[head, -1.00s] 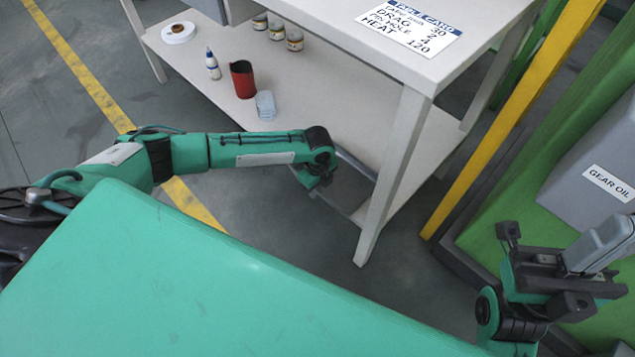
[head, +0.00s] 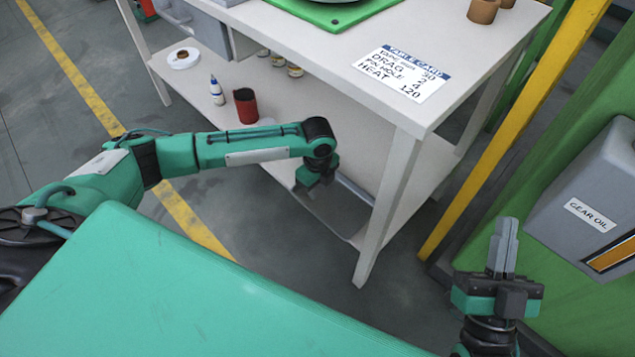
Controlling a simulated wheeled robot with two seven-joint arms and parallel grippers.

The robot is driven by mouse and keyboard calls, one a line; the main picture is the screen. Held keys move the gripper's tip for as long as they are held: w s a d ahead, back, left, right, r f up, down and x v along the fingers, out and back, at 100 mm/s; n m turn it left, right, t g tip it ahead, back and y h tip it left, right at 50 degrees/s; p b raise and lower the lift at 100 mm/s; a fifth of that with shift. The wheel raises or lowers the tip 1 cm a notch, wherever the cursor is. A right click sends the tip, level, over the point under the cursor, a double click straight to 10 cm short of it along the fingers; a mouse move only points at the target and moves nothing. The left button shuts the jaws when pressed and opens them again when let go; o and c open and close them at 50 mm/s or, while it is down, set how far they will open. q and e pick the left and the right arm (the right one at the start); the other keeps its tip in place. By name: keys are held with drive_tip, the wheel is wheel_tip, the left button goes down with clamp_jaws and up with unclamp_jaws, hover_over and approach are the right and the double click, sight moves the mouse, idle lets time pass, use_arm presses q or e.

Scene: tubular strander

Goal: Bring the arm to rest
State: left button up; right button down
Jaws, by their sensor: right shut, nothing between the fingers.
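My left arm reaches across the picture from the left, and its gripper (head: 314,182) hangs down in front of the table's lower shelf. Its fingers are dark and partly hidden, so I cannot tell if they are open or shut. Nothing shows clearly in it. My right gripper (head: 504,228) is at the lower right, with its grey fingers close together and pointing up in the picture.
A white table (head: 340,60) carries a table card (head: 403,75). Its lower shelf (head: 205,85) holds a red cup (head: 246,106), a small bottle (head: 217,91) and a tape roll (head: 184,58). A yellow post (head: 515,130) and a gear oil box (head: 590,190) stand at right.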

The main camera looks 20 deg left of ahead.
use_arm(q)
drive_tip(key=shift+r, duration=0.3)
use_arm(e)
drive_tip(key=shift+w+a+f, duration=0.1)
drive_tip(key=shift+f, duration=0.3)
